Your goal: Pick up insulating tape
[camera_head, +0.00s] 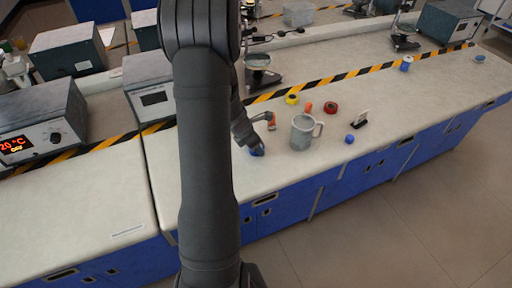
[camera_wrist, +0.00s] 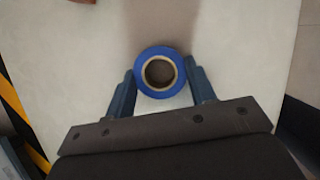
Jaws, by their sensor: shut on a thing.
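A roll of blue insulating tape (camera_wrist: 142,76) with a tan core sits between the two fingers of my gripper (camera_wrist: 160,84) in the wrist view. The fingers press on its left and right sides. In the head view the blue tape (camera_head: 257,152) shows at the tip of my gripper (camera_head: 254,147), at or just above the bench top; I cannot tell which. My arm covers part of the bench to the left of it.
A grey mug (camera_head: 303,133) stands to the right of my gripper on the pale bench (camera_head: 400,108). Near it are an orange item (camera_head: 308,107), a yellow roll (camera_head: 292,99), a red roll (camera_head: 330,108), a small blue item (camera_head: 350,139) and a white-and-black object (camera_head: 360,119). The bench's front edge is close.

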